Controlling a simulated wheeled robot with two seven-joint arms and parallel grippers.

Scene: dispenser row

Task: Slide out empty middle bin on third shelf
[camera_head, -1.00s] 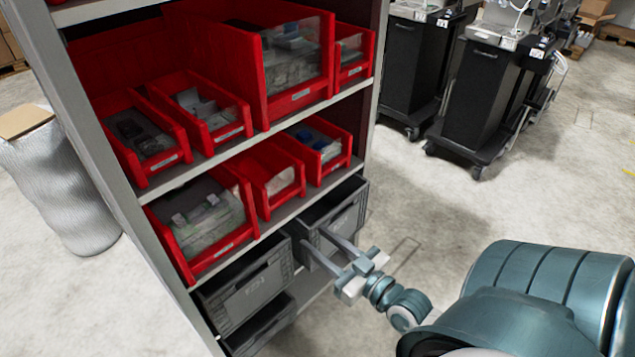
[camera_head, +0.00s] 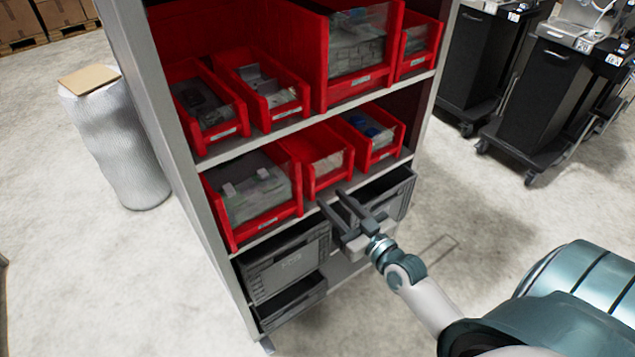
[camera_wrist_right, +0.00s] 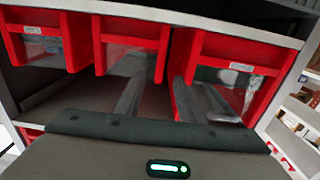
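The middle bin (camera_head: 329,172) on the third shelf is red with a clear front window and looks empty. A red bin with grey-green contents (camera_head: 255,192) stands left of it, and one with blue contents (camera_head: 371,137) stands right. My right gripper (camera_head: 331,197) is open and empty, with its fingertips just below the middle bin's front in the head view. In the right wrist view, which looks upside down, the middle bin (camera_wrist_right: 131,33) is near the top and the two fingers are apart below it. Contact cannot be told. My left gripper is not in view.
Below are grey crates (camera_head: 287,262), one partly behind my right gripper. Black carts (camera_head: 545,90) stand at right, and a wrapped roll (camera_head: 115,140) stands at left. The floor in front is clear.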

